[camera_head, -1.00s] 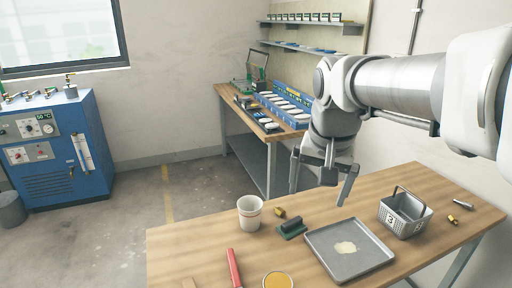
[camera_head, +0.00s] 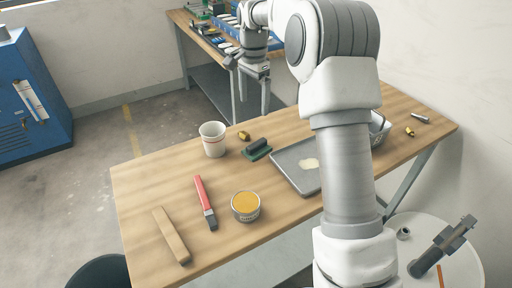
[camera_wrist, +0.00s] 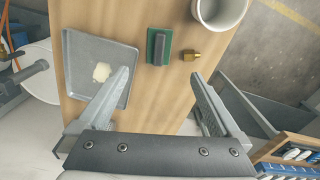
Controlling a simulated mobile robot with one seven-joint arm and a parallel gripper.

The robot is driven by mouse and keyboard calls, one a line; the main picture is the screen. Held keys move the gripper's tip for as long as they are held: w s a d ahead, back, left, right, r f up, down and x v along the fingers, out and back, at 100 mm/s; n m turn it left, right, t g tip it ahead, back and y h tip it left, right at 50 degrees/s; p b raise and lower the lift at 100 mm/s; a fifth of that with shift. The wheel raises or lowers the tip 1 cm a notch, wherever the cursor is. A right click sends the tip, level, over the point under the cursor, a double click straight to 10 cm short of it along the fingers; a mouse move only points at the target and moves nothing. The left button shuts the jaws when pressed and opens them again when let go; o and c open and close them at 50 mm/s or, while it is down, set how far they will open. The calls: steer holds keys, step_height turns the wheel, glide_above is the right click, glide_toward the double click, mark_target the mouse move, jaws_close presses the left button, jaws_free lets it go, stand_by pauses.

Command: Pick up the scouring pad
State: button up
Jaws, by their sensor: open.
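The scouring pad, a green slab with a dark grey block on top (camera_head: 257,149), lies flat on the wooden table, left of the grey tray. In the wrist view the scouring pad (camera_wrist: 151,50) lies beyond my fingertips, roughly centred between them. My gripper (camera_head: 250,85) is over the far side of the table in the head view, apart from the pad. In the wrist view my gripper (camera_wrist: 160,76) is open, with nothing between its fingers.
The grey tray (camera_head: 288,171) with a pale smear lies beside the pad. A brass fitting (camera_head: 244,135) and a white cup (camera_head: 213,139) stand close on the other side. A tin (camera_head: 246,206), a red-handled brush (camera_head: 204,200) and a wooden strip (camera_head: 171,236) lie nearer. My arm partly hides the wire basket (camera_head: 379,128).

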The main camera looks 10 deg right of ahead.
steer(key=b, duration=0.1)
glide_above(255, 143)
step_height(255, 143, down, 11)
steer(key=shift+s+a+f, duration=0.1)
steer(key=shift+s+a, duration=0.05)
steer(key=shift+f+b, duration=0.5)
steer(key=shift+f, duration=2.7)
steer(key=c, duration=1.3)
steer(key=shift+r, duration=0.1)
steer(key=shift+r, duration=0.55)
steer(key=r, duration=0.3)
steer(key=shift+s+d+r, duration=0.25)
steer(key=shift+s+d, duration=0.05)
steer(key=shift+d, duration=0.05)
steer(key=s+d+r, duration=0.5)
steer(key=s+r, duration=0.1)
steer(key=s, duration=0.3)
steer(key=shift+s+d+r+p, duration=0.15)
steer(key=shift+s+d+p, duration=0.05)
steer(key=shift+d+p, duration=0.15)
